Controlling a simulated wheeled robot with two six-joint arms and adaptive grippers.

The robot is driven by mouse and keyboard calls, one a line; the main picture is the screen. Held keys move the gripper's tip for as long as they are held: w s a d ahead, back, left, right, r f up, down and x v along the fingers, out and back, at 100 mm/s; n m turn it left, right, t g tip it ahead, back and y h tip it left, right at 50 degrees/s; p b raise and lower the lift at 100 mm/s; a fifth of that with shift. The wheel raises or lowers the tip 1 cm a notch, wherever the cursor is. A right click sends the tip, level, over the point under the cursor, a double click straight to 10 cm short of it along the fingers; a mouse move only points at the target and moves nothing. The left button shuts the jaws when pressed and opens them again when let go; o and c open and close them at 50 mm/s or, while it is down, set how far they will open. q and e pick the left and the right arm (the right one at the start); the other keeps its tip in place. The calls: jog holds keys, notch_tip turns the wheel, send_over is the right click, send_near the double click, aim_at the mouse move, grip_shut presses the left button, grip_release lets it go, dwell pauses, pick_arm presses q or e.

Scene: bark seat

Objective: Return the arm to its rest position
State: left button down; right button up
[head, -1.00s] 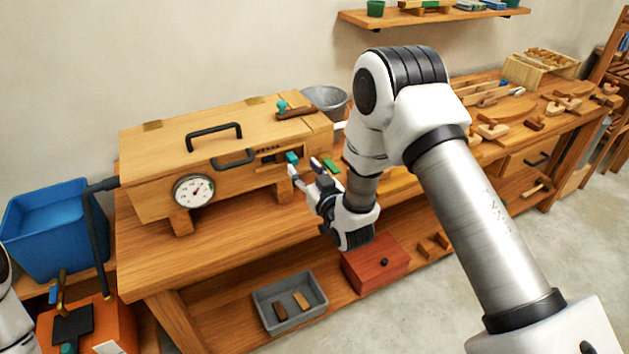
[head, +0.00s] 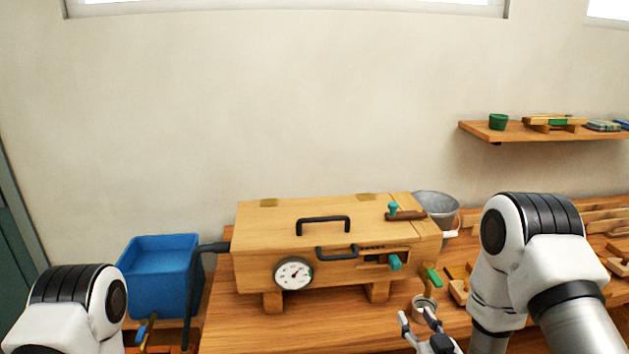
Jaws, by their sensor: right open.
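My right gripper (head: 420,320) shows at the bottom of the head view, below and right of the wooden steam box. Its fingers are apart and nothing shows between them. My right arm comes in from the right with its elbow raised over the bench. My left arm shows only as a white and black joint at the lower left; its gripper is out of view. The wooden box (head: 262,240) stands on the bench with its lid down, a round dial (head: 293,274) on its front and a teal knob (head: 395,262) at its front right.
A blue tank (head: 160,275) stands left of the box, joined by a dark pipe. A grey bucket (head: 437,207) is behind the box's right end. A small metal cup (head: 424,306) stands close by my right gripper. A wall shelf (head: 485,131) is at upper right.

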jog(key=s+a+f+g, duration=0.1)
jog(key=s+f+g, duration=0.4)
jog(key=s+f, duration=0.5)
jog(key=s+f+g, duration=0.6)
jog(key=s, duration=0.5)
jog(key=s+f+m+g, duration=0.1)
jog(key=s+f+g, duration=0.5)
jog(key=s, duration=0.4)
jog(key=shift+s+f+h, duration=0.35)
jog(key=shift+f+h, duration=0.05)
jog(key=shift+f, duration=0.05)
